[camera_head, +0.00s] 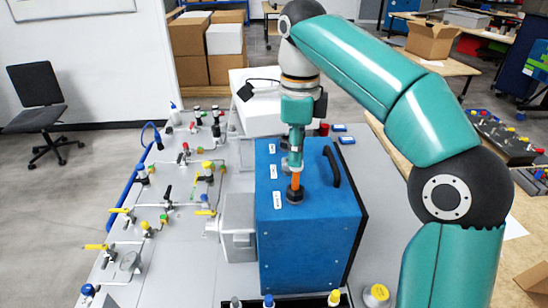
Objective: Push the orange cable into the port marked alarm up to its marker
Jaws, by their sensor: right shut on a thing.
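The blue analyser box (310,240) stands on the grey bench with a black handle (331,166) on its top. Small white labels lie along the left of its top; their print is too small to read, so I cannot tell which port is marked alarm. My right gripper (295,164) points down over the box and is shut on the orange cable (296,181). The cable is upright, its lower end at the black port (295,195) nearest the front. I cannot tell how deep it sits, and no marker is clear. My left gripper is out of view.
Valves and tubing (185,190) cover the panel left of the box. A grey metal box (238,235) adjoins its left side. A yellow-topped jar (376,295) stands at the front right. A white box (262,105) is behind. My right arm spans the right side.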

